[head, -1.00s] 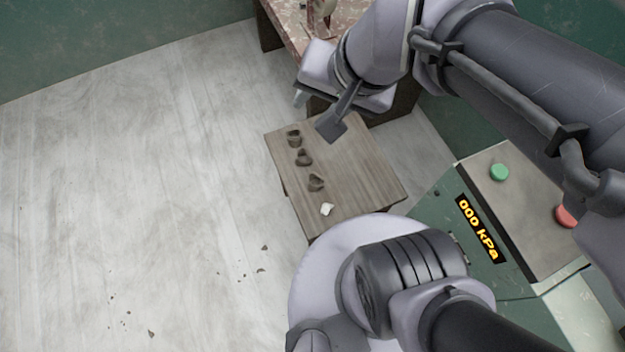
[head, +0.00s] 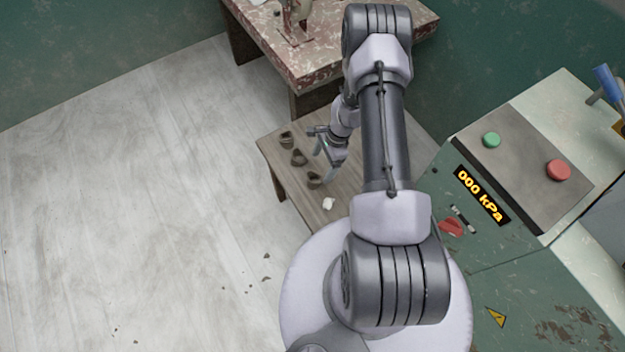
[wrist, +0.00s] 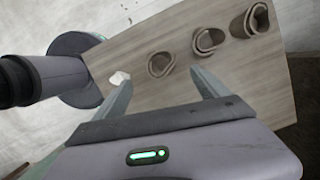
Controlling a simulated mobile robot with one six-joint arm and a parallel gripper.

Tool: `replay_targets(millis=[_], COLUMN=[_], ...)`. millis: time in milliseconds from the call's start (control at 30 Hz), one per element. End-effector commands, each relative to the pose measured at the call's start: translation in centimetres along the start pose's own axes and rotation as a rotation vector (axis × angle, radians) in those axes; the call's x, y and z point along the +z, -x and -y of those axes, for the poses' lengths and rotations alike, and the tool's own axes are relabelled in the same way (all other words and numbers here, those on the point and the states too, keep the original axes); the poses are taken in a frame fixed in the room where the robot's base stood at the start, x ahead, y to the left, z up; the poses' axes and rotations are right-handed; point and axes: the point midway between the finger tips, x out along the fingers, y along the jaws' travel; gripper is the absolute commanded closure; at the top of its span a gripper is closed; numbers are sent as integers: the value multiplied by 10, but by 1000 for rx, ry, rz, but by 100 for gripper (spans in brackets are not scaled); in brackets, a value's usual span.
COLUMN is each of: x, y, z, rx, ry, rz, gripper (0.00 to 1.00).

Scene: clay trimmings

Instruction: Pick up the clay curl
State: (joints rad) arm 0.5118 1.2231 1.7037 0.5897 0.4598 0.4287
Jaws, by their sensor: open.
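Three dark grey-brown clay curls lie in a row on a small wooden table (head: 360,215): one at the far end (head: 286,140), a middle one (head: 299,158) and a near one (head: 314,180). In the wrist view the near curl (wrist: 160,65) shows between and just beyond my fingertips, the middle curl (wrist: 207,40) past the right finger, and the far curl (wrist: 257,18) at upper right. My gripper (head: 324,165) is open and empty above the table, close to the right of the curls. It also shows in the wrist view (wrist: 162,77). Its height above the wood is hard to tell.
A small white lump (head: 328,204) lies on the table near the near curl, and it shows by the left fingertip (wrist: 119,78). A red mottled bench (head: 330,60) stands behind. A green control console (head: 520,180) is at right. Dark crumbs lie on the pale floor.

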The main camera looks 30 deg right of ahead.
Motion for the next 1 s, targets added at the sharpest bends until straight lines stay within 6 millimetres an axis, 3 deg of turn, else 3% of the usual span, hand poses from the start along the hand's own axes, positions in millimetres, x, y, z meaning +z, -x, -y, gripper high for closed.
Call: replay_targets(millis=[33,100,333,500,733,1000], x=[-1,0,2,4,6,6], y=[-18,-30,-52,-87,-91,-90], z=[0,0,2,5,5,5], rx=[2,2,1,2,0,0], ry=[1,1,3,3,2,2], rz=[1,1,0,1,1,1], gripper=[16,16,16,16,16,67])
